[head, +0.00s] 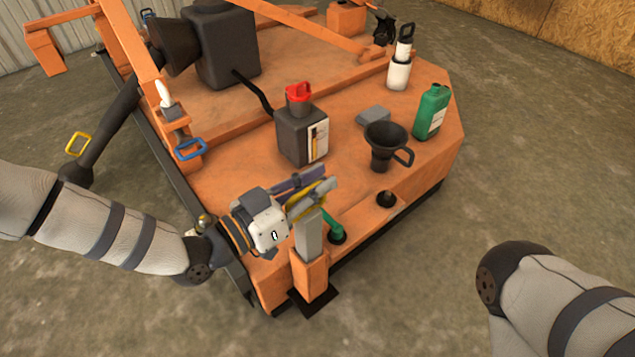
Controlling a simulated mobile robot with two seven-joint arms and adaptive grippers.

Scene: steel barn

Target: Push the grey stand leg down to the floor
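The grey stand leg (308,236) stands upright in an orange sleeve (309,275) at the near corner of the orange machine. Its top part shows above the sleeve. A dark flat plate (318,304) shows at the sleeve's bottom; whether it touches the floor is unclear. My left gripper (312,194) is at the top of the leg, its fingers pointing right over it. Blue-grey and yellow parts show around the fingers, and I cannot tell how far apart they are or whether they touch the leg. My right gripper is out of view; only part of the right arm shows.
On the orange deck (235,160) stand a dark can with a red cap (302,130), a black funnel (386,145), a green bottle (431,111) and a white cylinder (398,72). A green handle (334,228) is close to the leg. The concrete floor (540,150) to the right is clear.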

